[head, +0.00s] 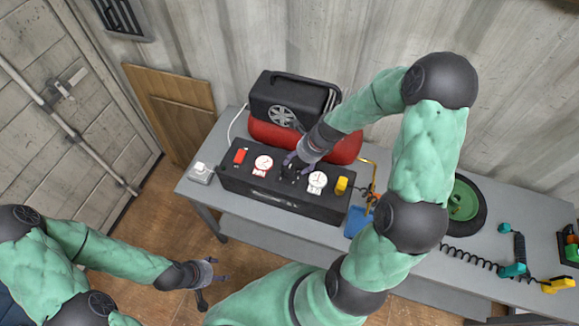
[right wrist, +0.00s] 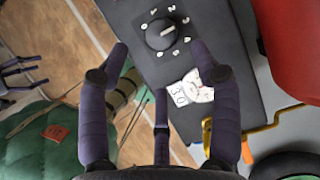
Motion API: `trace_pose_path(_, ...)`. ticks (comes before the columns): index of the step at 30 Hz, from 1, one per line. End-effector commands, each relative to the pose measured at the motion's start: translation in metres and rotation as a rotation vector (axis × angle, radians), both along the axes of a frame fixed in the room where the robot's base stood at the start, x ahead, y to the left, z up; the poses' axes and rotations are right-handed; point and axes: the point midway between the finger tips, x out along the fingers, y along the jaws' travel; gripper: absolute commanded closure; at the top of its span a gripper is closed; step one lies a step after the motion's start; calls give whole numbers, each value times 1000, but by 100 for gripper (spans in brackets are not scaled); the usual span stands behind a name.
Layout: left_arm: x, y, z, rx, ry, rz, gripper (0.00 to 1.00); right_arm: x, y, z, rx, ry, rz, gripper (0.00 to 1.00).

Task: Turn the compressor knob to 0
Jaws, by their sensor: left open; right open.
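The compressor knob (right wrist: 160,34) is a round black dial with a pale pointer mark, on the dark top of the control box (head: 255,185). White digits ring it, too small to read surely; the pointer lies slantwise. My left gripper (head: 217,278) is open and empty over the floor, left of the table.
The red compressor (head: 345,149) with its black motor stands behind the box. Gauges (head: 264,162) (head: 317,180), a red switch (head: 240,155) and a yellow switch (head: 341,185) flank the knob. A green-hubbed wheel (head: 464,202) and a coiled hose (head: 465,257) lie right on the grey table (head: 430,262).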

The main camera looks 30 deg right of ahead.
Motion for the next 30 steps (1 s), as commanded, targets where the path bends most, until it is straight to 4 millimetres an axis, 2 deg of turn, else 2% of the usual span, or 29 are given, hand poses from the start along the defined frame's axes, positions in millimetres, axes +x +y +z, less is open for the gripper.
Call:
trace_pose_path(1,0,0,-4,0,-1,0,34,3,3,-12,1,2,3,36)
trace_pose_path(6,1,0,-12,0,-2,1,34,11,10,-39,0,1,1,36)
trace_pose_path(12,1,0,-18,0,-2,1,34,18,16,-60,0,0,1,36)
trace_pose_path(25,1,0,-19,0,-2,1,34,21,17,-65,-1,-1,1,36)
trace_pose_path(30,1,0,-19,0,-2,1,34,21,17,-65,-2,-1,0,84)
